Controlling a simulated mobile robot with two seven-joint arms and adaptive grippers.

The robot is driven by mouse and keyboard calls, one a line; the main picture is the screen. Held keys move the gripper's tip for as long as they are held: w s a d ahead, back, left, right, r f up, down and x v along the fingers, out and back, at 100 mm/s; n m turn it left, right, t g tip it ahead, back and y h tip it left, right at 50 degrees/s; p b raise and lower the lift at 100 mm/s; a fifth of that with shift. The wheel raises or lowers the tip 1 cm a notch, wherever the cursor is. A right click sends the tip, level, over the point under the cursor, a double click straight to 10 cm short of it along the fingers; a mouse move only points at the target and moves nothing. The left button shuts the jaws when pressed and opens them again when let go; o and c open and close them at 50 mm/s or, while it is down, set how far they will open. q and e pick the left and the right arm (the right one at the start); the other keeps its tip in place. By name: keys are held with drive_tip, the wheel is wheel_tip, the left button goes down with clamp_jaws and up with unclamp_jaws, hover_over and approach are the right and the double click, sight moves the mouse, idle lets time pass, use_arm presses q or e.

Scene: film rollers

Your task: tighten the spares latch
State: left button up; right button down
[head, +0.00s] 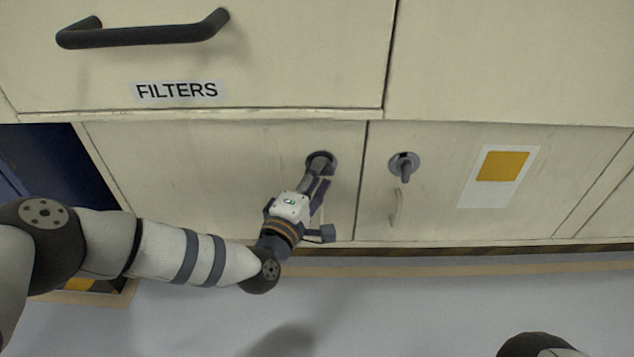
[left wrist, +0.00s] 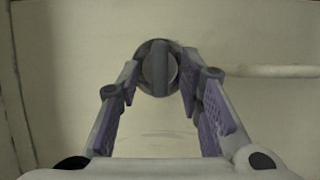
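A round grey latch with a raised bar (head: 320,160) sits on the left lower cabinet door. A similar latch (head: 403,166) is on the door to its right, its bar pointing down. No label reading spares shows, so I cannot tell from labels which is the spares latch. My left gripper (head: 316,182) is at the left latch. In the left wrist view the fingers (left wrist: 160,75) are open, with the latch bar (left wrist: 160,64) between and beyond the tips; contact is unclear. My right gripper is out of view.
A drawer labelled FILTERS (head: 177,90) with a dark bar handle (head: 145,32) is above. A pale handle (head: 396,208) hangs below the right latch. A yellow-and-white sign (head: 502,168) is further right. A dark blue opening (head: 40,160) is at left; the floor in front looks clear.

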use_arm(q)
clamp_jaws()
